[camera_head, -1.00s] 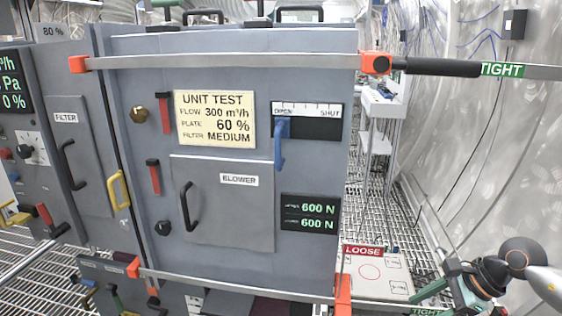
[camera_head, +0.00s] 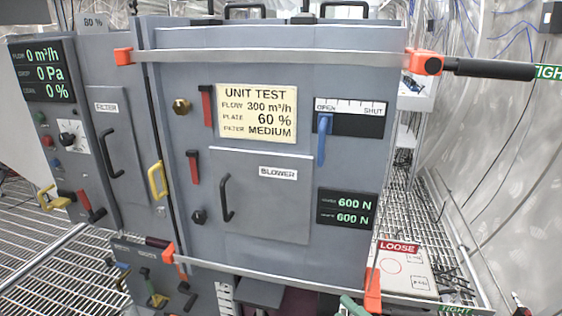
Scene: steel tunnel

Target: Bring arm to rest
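Neither gripper shows clearly in the head view. A small green piece (camera_head: 352,306) shows at the bottom edge, by the lower right orange corner of the blower unit; I cannot tell whether it belongs to my arm. The grey blower unit (camera_head: 265,180) fills the middle. It has a closed door with a black handle (camera_head: 226,198), a blue lever (camera_head: 324,135) at the OPEN end of its scale, and a display (camera_head: 346,209) reading 600 N twice. A clamp bar (camera_head: 270,57) crosses its top, with a black grip (camera_head: 490,68) at the right.
A lower panel (camera_head: 145,275) has several levers. A pale LOOSE plate (camera_head: 405,272) lies at right. Grating floor (camera_head: 45,240) is open at left.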

